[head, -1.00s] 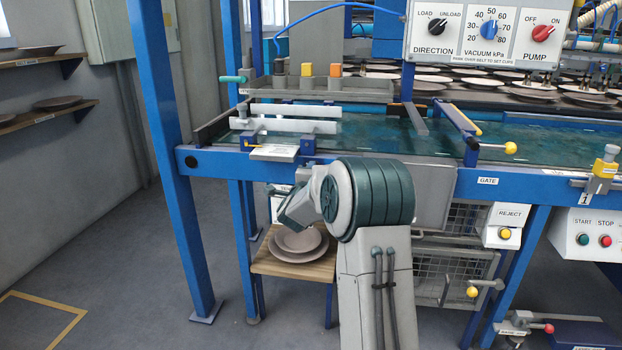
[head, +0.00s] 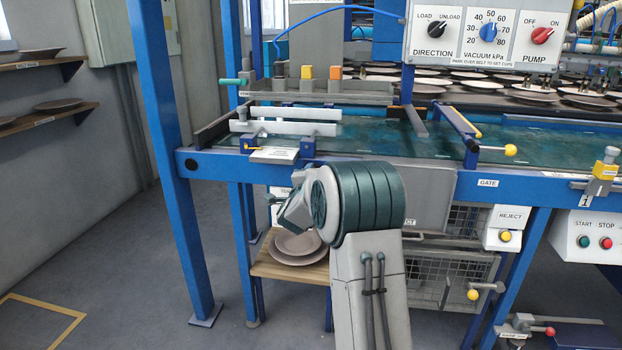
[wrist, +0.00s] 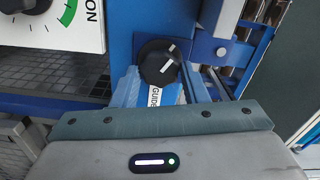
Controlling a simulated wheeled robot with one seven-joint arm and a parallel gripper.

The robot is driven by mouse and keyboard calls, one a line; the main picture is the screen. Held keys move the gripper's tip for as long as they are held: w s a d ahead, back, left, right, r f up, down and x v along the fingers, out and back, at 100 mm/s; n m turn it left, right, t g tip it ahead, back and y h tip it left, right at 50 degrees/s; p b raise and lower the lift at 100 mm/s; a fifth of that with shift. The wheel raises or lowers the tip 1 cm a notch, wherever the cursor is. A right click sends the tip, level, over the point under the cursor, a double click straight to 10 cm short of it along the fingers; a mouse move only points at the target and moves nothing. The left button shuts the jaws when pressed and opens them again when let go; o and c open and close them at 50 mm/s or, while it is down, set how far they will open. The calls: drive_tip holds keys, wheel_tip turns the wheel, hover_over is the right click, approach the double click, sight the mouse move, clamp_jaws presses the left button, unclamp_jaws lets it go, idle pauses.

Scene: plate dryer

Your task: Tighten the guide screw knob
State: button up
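The guide screw knob (wrist: 158,62) is black and round with a white pointer line, on a blue post in the wrist view. A white label reading GUIDE (wrist: 156,96) sits just below it. My gripper (wrist: 160,78) shows as two bluish fingers, one low on each side of the knob, with a gap between them. I cannot tell whether they touch the knob. In the head view my gripper (head: 272,199) is small and partly hidden by my wrist, below the belt's left end. I cannot make out the knob there.
The blue frame rail (head: 400,178) and belt (head: 390,140) lie just above my arm. A blue post (head: 170,150) stands to the left. Stacked plates (head: 297,257) rest on a wooden shelf (head: 265,268) below. A dial panel (wrist: 50,22) is at upper left in the wrist view.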

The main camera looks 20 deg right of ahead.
drive_tip(key=shift+o, duration=1.4)
drive_tip(key=p+v, duration=0.1)
drive_tip(key=v, duration=1.2)
drive_tip(key=shift+s+a+p, duration=0.25)
drive_tip(key=shift+s+p, duration=0.1)
drive_tip(key=shift+p, duration=0.05)
